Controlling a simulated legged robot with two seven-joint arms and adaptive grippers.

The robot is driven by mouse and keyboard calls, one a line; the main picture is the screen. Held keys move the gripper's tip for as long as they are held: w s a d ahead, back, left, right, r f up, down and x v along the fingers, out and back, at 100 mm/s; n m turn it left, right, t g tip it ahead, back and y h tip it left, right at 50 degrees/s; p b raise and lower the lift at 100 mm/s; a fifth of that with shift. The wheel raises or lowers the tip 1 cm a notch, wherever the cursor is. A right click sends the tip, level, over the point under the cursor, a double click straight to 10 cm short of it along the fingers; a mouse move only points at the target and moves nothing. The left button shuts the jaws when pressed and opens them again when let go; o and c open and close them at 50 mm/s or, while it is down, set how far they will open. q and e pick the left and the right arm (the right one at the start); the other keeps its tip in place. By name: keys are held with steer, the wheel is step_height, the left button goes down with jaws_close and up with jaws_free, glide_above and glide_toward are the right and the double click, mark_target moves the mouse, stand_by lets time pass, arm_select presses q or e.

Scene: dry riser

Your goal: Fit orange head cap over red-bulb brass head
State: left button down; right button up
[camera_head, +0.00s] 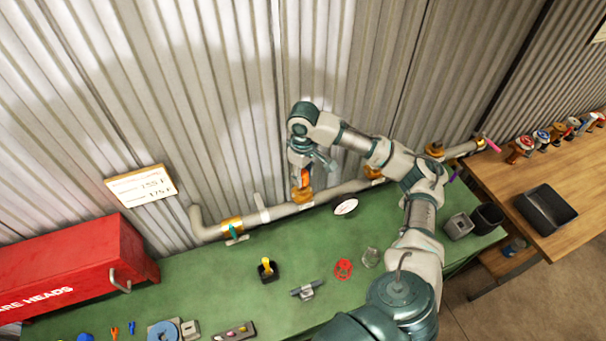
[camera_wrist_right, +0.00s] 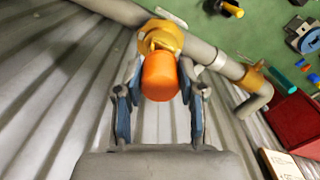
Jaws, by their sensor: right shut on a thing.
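The orange head cap (camera_head: 306,177) is between the fingers of my right gripper (camera_head: 303,172), above a brass fitting (camera_head: 302,195) on the grey pipe (camera_head: 325,195). In the right wrist view the gripper (camera_wrist_right: 160,80) has one blue-padded finger on each side of the orange cap (camera_wrist_right: 160,77). The cap lies directly in line with the brass fitting (camera_wrist_right: 160,38) and overlaps it in the picture. I cannot tell how far the cap sits over it. No red bulb shows there; the cap hides that spot. My left gripper is out of view.
The pipe runs along the corrugated wall behind the green bench (camera_head: 200,285). A teal-handled valve (camera_head: 234,232) is left of the fitting. A red box (camera_head: 75,268) stands at left. A yellow-topped piece (camera_head: 267,268), red ring (camera_head: 343,268) and grey clamp (camera_head: 306,290) lie on the bench.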

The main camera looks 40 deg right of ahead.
steer(key=shift+a+f, duration=0.1)
steer(key=shift+f, duration=1.8)
steer(key=o, duration=0.8)
steer(key=shift+o, duration=0.2)
steer(key=shift+r, duration=0.15)
step_height(320, 180, up, 12)
steer(key=shift+f, duration=0.2)
steer(key=shift+f, duration=0.1)
